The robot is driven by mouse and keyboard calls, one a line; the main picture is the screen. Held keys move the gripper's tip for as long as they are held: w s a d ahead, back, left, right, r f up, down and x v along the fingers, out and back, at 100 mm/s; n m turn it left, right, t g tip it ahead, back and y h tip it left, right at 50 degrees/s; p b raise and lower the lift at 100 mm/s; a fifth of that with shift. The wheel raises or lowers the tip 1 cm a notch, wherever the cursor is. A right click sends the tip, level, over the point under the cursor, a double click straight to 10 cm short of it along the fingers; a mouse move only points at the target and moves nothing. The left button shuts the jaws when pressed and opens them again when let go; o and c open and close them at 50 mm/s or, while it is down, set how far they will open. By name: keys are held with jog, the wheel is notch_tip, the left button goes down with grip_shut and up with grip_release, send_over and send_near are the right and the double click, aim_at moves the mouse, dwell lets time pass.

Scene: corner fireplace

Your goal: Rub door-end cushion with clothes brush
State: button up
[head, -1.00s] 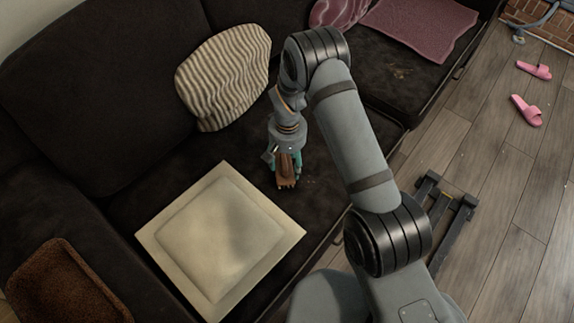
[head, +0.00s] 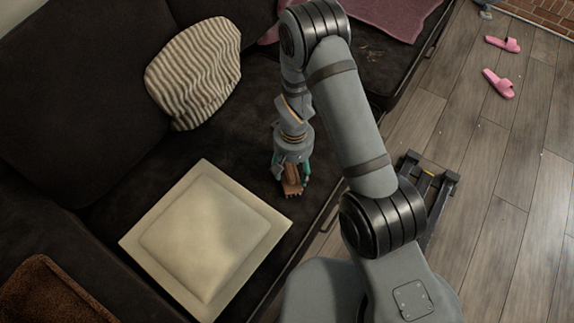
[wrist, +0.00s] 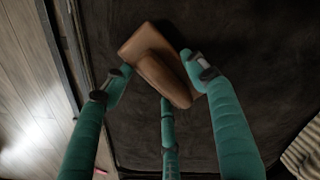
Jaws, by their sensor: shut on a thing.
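My gripper (head: 291,176) is shut on the brown wooden clothes brush (head: 292,188) above the dark sofa seat, to the right of a flat cream cushion (head: 205,238). In the wrist view, the brush (wrist: 156,68) sits between the teal fingers of my gripper (wrist: 155,80), over the dark seat. The cream cushion lies flat on the seat; a striped cushion (head: 193,72) leans against the sofa back farther up. A brown cushion (head: 52,292) is at the lower left. I cannot tell which is the door-end cushion, as no door shows.
The dark sofa (head: 120,170) has a raised back on the left. A mauve cloth (head: 395,12) lies on its far part. Wooden floor (head: 480,200) with pink slippers (head: 498,84) is on the right. Bare seat shows between the cream and striped cushions.

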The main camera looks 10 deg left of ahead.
jog(key=shift+s+d, duration=0.25)
jog(key=shift+d, duration=0.15)
jog(key=shift+d+r, duration=0.2)
jog(key=shift+r, duration=0.1)
notch_tip(320, 180, up, 4)
jog(key=shift+a+f+p, duration=0.1)
jog(key=shift+f+p, duration=0.05)
jog(key=shift+p, duration=0.8)
jog(key=shift+s+r, duration=0.1)
jog(key=shift+r, duration=0.25)
jog(key=shift+r+p, duration=1.9)
jog(key=shift+r, duration=0.2)
